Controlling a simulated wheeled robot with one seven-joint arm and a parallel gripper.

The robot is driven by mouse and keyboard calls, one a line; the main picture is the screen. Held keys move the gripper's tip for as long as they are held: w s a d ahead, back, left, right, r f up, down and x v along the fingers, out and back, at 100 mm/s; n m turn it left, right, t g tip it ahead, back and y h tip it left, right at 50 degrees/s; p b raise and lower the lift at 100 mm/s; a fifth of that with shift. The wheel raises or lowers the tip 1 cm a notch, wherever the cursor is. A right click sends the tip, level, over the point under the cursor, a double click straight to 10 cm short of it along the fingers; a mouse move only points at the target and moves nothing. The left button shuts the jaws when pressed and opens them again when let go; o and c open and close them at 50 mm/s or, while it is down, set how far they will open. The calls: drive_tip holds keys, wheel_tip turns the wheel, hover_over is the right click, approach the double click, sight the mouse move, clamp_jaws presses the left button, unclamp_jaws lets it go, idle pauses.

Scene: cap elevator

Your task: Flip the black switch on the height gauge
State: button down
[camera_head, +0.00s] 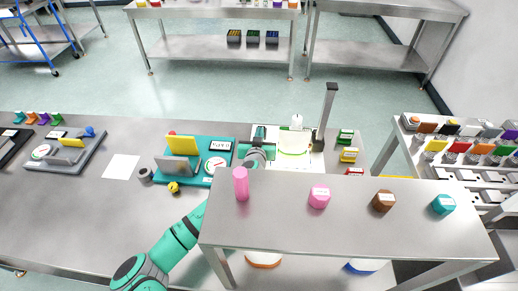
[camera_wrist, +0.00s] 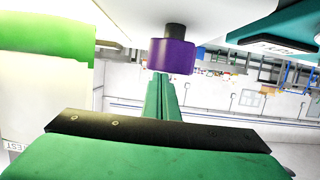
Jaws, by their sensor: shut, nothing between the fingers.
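A tall dark grey post (camera_head: 327,112), which looks like the height gauge, stands at the back of the long bench in the head view. A white, green-banded cylinder (camera_head: 293,143) stands just left of it. My gripper (camera_head: 262,133) is left of this cylinder, partly hidden by my own wrist. In the wrist view its green fingers (camera_wrist: 163,98) are shut together and empty. Their tips point at a purple cylinder with a black stub (camera_wrist: 173,55); they look close, but contact cannot be told. I cannot clearly make out the black switch in either view.
A teal fixture (camera_head: 195,170) with a yellow block and dial is left of my gripper. A raised grey shelf (camera_head: 340,235) in front carries a pink cylinder (camera_head: 241,183) and several coloured pieces. Small green and yellow blocks (camera_head: 347,145) are right of the post.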

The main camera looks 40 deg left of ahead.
drive_tip(key=v, duration=0.6)
drive_tip(key=f+v, duration=0.1)
drive_tip(key=v, duration=0.2)
drive_tip(key=shift+s+d, duration=0.15)
drive_tip(key=shift+d, duration=0.2)
drive_tip(key=shift+s+d+r, duration=0.1)
drive_tip(key=shift+s+d, duration=0.15)
drive_tip(key=shift+s, duration=0.2)
drive_tip(key=shift+w, duration=0.1)
